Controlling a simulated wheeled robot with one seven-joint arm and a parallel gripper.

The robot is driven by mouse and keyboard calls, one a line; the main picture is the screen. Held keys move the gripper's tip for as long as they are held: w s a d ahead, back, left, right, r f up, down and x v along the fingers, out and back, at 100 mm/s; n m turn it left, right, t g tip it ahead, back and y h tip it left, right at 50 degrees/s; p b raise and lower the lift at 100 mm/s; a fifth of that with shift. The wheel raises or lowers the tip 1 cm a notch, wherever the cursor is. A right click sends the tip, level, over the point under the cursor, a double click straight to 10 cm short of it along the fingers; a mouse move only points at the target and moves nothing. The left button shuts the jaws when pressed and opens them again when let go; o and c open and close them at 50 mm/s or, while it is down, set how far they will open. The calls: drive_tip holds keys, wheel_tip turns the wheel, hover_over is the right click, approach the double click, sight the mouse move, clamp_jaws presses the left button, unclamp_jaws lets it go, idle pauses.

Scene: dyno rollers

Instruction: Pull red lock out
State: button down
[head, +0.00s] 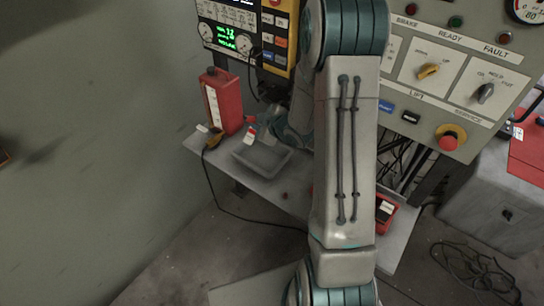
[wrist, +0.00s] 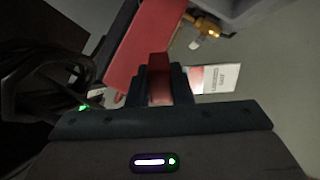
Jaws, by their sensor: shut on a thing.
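The red lock (wrist: 159,82) is between the dark fingers of my gripper (wrist: 168,86) in the wrist view. The fingers are shut on it. A white tag with red print (wrist: 214,78) sticks out to the right beside the fingers. In the head view the tag (head: 249,135) shows above the shelf, with a small red piece of the lock (head: 251,120) above it. My gripper (head: 266,129) is just to the right of it, partly hidden by my arm. I cannot tell whether the lock still sits in anything.
A red container (head: 224,103) stands at the shelf's left end; a red body (wrist: 145,42) fills the upper wrist view. A grey tray (head: 262,158) lies below the tag. A yellow-brown tool (head: 214,139) with a cable is left of it. A control panel (head: 455,75) stands behind right.

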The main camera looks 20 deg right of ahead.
drive_tip(key=s+f+m, duration=0.1)
drive_tip(key=s+f, duration=0.1)
drive_tip(key=s+d+f+m+g+y+b, duration=0.1)
drive_tip(key=s+f+m, duration=0.1)
drive_tip(key=s+f, duration=0.1)
drive_tip(key=s+d+f+m+g+b, duration=0.1)
drive_tip(key=s+f, duration=0.1)
drive_tip(key=shift+s+d+f+m+y, duration=0.1)
drive_tip(key=shift+s+f+m+y, duration=0.05)
drive_tip(key=shift+f+m+y, duration=0.2)
drive_tip(key=shift+w+a+f, duration=0.2)
drive_tip(key=shift+a+f, duration=0.05)
drive_tip(key=b+x, duration=0.1)
drive_tip(key=x, duration=0.2)
drive_tip(key=r+b+x, duration=0.1)
drive_tip(key=b+x, duration=0.1)
drive_tip(key=x, duration=0.1)
drive_tip(key=shift+w+a+f, duration=0.15)
drive_tip(key=shift+w+a, duration=0.2)
drive_tip(key=shift+w, duration=0.05)
drive_tip(key=shift+w+f, duration=0.15)
drive_tip(key=shift+f, duration=0.15)
drive_tip(key=shift+f+b, duration=0.7)
drive_tip(key=shift+b, duration=0.05)
drive_tip(key=c, duration=1.2)
unclamp_jaws()
